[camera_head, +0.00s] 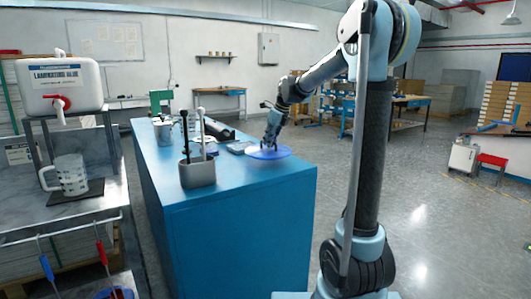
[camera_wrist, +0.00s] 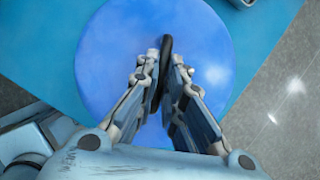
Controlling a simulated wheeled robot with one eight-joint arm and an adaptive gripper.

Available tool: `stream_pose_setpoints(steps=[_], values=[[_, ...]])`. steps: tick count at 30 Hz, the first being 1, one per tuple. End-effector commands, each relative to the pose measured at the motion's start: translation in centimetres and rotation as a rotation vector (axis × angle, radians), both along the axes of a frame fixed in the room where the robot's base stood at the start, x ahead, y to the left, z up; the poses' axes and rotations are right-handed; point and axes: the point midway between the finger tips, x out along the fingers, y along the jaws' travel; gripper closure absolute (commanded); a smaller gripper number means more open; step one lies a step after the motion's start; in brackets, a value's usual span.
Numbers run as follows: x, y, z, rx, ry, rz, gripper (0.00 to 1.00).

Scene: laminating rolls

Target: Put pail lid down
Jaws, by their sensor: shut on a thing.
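The pail lid (camera_head: 268,152) is a round blue disc at the right edge of the blue cabinet top. It fills much of the wrist view (camera_wrist: 100,60), with a dark upright handle (camera_wrist: 166,47) at its middle. My gripper (camera_head: 271,140) is above the lid, and in the wrist view its two fingers (camera_wrist: 165,75) are closed around the handle. The lid looks level and at or just above the cabinet top; I cannot tell whether it touches. Part of the handle and the lid's near side are hidden by my gripper.
A metal bench at left holds a white glue canister (camera_head: 60,85) and a measuring jug (camera_head: 72,174). The cabinet's near right top is clear.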

Motion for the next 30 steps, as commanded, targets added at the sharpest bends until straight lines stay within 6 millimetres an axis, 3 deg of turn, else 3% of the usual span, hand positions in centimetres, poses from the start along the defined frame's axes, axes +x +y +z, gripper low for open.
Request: stream_pose_setpoints(steps=[11, 20, 21, 24, 30], values=[[0.0, 0.0, -4.0, 0.000, 0.000, 0.000, 1.00], [0.0, 0.0, -4.2, 0.000, 0.000, 0.000, 1.00], [0.0, 0.0, -4.2, 0.000, 0.000, 0.000, 0.89], [0.0, 0.0, -4.2, 0.000, 0.000, 0.000, 0.71], [0.0, 0.0, -4.2, 0.000, 0.000, 0.000, 0.71]])
